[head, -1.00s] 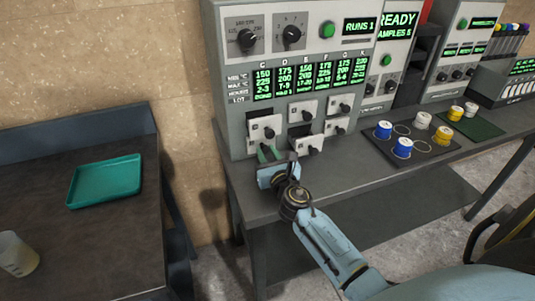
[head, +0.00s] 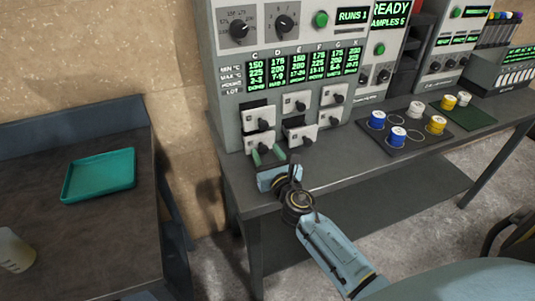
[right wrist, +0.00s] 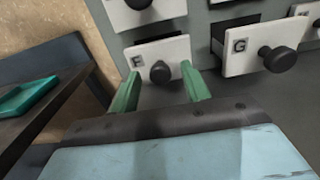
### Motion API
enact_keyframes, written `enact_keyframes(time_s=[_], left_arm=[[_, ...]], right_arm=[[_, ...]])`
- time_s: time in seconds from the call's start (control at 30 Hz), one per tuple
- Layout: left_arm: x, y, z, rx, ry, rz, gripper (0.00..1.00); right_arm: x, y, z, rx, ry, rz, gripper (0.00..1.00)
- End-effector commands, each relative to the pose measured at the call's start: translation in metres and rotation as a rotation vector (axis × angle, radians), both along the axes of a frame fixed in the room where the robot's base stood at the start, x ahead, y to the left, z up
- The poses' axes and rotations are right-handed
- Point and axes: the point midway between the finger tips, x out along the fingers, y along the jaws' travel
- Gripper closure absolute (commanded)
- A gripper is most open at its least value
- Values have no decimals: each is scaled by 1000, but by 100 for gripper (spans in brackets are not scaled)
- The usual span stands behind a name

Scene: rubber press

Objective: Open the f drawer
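The F drawer (head: 258,143) is the lower left small white drawer on the grey press cabinet. Its front, F label and round black knob (right wrist: 160,72) show clearly in the right wrist view. The front stands out a little, with a dark gap above it. My right gripper (head: 268,156) is in front of and just below this drawer. Its two green fingers (right wrist: 160,91) are open, one on each side of the knob in the picture. No contact with the knob can be seen. My left gripper is not in view.
The G drawer (right wrist: 250,50) sits close to the right, its knob sticking out. The C drawer (head: 258,120) is just above. A dark mat (head: 408,148) with several spools lies right on the bench. A green tray (head: 98,175) is on the left table.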

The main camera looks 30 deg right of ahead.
Motion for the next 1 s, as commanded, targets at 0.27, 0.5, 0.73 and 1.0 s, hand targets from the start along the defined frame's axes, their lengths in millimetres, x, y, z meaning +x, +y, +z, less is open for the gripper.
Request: enact_keyframes(time_s=[0.27,0.5,0.73,1.0], left_arm=[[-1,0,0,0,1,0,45],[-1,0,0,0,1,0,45],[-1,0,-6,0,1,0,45],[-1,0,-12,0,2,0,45]], right_arm=[[-6,1,-1,-1,1,1,53],[-46,7,-2,1,3,2,53],[-94,15,-3,0,3,0,53],[-127,20,-1,1,1,0,53]])
